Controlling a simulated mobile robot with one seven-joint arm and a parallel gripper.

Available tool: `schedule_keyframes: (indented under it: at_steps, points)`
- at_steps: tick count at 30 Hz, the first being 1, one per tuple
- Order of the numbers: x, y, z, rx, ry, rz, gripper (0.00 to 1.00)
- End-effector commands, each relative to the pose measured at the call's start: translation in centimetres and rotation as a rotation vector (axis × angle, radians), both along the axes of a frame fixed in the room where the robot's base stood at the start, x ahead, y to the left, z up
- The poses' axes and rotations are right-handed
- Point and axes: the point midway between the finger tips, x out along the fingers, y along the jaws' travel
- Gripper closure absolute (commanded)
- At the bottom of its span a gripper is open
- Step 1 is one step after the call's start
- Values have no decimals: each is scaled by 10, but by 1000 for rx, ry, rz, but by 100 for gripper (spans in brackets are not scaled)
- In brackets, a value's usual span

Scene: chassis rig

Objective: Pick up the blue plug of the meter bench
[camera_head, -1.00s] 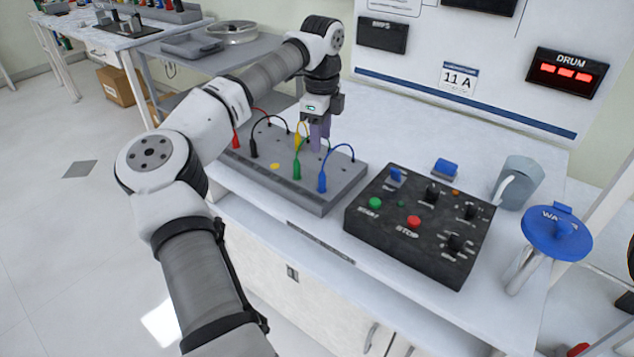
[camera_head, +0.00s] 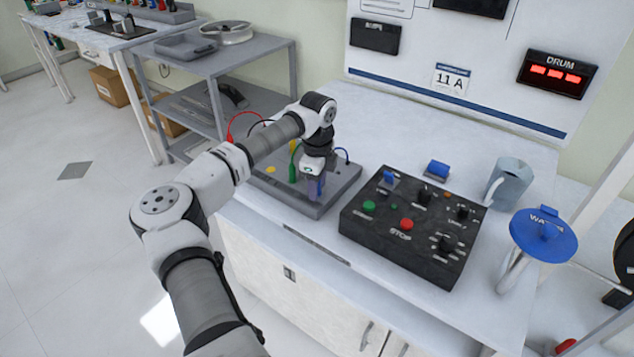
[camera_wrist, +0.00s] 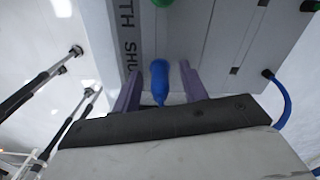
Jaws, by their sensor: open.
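The blue plug (camera_wrist: 160,84) shows in the wrist view between the two purple fingers of my gripper (camera_wrist: 160,74). The fingers stand apart on either side of it, with a narrow gap visible on each side. In the head view my gripper (camera_head: 314,187) points down over the front right part of the grey meter bench box (camera_head: 285,200). The fingers largely hide the plug there.
A green plug (camera_head: 293,170) stands just left of my gripper. A black control box (camera_head: 400,245) with buttons and knobs sits close to the right. A red cable (camera_head: 232,125) rises at the box's left. Bare white bench top lies behind.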

Motion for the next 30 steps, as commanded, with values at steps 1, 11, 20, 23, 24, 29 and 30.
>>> schedule_keyframes:
  at_steps: [1, 11, 20, 23, 24, 29, 30]
  points:
    - [0, 0, -1, 0, -1, 0, 57]
    - [0, 0, -1, 1, -1, 0, 75]
    - [0, 0, -1, 1, -1, 0, 100]
    - [0, 0, -1, 1, -1, 0, 100]
    - [0, 0, -1, 1, -1, 0, 100]
    - [1, 0, 5, 0, -2, 0, 100]
    - [1, 0, 8, 1, -3, 0, 100]
